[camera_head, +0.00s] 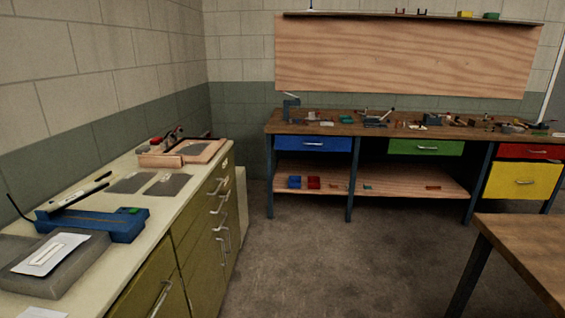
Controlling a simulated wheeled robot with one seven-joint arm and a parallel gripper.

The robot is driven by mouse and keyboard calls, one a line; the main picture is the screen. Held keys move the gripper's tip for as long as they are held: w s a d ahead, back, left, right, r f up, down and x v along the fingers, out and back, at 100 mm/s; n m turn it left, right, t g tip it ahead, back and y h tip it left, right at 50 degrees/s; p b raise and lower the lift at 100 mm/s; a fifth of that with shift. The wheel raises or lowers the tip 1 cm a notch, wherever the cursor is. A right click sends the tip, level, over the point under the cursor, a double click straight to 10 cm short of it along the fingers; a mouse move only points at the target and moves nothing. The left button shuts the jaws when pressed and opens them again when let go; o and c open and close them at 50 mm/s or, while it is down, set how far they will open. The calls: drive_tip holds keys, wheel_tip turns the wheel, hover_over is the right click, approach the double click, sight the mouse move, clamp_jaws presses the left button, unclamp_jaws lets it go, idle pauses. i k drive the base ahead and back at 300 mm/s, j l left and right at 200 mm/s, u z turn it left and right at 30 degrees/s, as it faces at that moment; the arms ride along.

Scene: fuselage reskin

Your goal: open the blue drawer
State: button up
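The blue drawer (313,144) is under the left end of the wooden workbench (375,126) at the back wall. Its front looks flush with the bench frame, so it appears shut. A light bar handle (313,144) runs across the middle of its front. My gripper and arm are not in view.
A green drawer (426,147), a red drawer (530,151) and a yellow drawer (522,181) sit further right. An olive cabinet (205,235) lines the left wall. A wooden table (525,240) stands at the front right. Grey floor (330,265) between them is clear.

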sight(288, 142)
drive_tip(key=i, duration=1.9)
drive_tip(key=i+j+z, duration=0.1)
drive_tip(key=i, duration=0.55)
drive_tip(key=i+j, duration=0.1)
drive_tip(key=i, duration=0.5)
drive_tip(key=i+j+z, duration=0.15)
drive_tip(key=i, duration=0.5)
drive_tip(key=i+j+z, duration=0.25)
drive_tip(key=i, duration=0.15)
drive_tip(key=i+j+z, duration=0.1)
drive_tip(key=i+z, duration=0.15)
drive_tip(key=i, duration=0.1)
